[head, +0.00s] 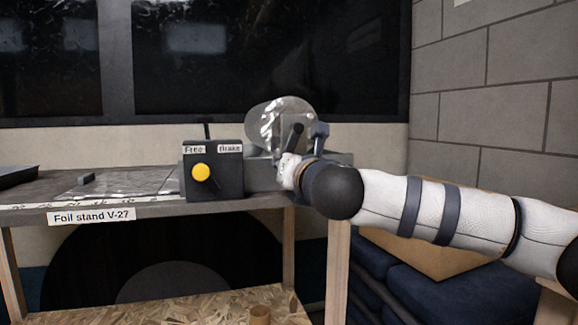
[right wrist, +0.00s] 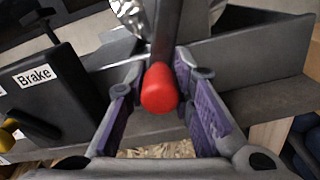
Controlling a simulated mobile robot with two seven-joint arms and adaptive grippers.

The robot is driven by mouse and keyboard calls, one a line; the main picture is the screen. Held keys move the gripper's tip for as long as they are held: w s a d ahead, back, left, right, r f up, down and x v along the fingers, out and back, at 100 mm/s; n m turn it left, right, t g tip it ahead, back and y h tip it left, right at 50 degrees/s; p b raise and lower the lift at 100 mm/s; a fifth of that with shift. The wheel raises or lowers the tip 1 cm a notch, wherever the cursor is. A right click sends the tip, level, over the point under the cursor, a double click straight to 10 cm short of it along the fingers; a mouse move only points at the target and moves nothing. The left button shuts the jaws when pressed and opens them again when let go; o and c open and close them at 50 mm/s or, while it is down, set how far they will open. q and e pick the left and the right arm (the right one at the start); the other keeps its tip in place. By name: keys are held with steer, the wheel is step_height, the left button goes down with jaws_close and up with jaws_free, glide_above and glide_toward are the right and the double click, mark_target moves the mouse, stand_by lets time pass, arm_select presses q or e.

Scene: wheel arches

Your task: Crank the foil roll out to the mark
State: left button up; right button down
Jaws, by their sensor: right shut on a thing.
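The clear, shiny foil roll (head: 279,122) sits on the right end of the stand. A sheet of foil (head: 125,183) lies flat on the bench to its left. A pale strip with small markings (head: 160,201) runs along the bench's front edge; I cannot pick out the target mark. My right gripper (head: 290,168) is at the crank beside the roll, largely hidden by my arm in the head view. In the right wrist view, its purple-padded fingers (right wrist: 160,100) are shut around the red crank knob (right wrist: 159,88). My left gripper is not in view.
A black brake box (head: 226,184) labelled Free and Brake has a yellow knob (head: 201,173), close left of my right gripper. Dark blue stacked items (head: 450,296) stand below right.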

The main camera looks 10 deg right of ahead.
steer(key=c, duration=1.4)
jaws_free()
steer(key=shift+a+r, duration=0.3)
steer(key=shift+r, duration=0.2)
steer(key=shift+o, duration=0.2)
steer(key=shift+d+f, duration=0.1)
steer(key=shift+f, duration=0.05)
steer(key=s, duration=1.2)
steer(key=shift+d, duration=0.25)
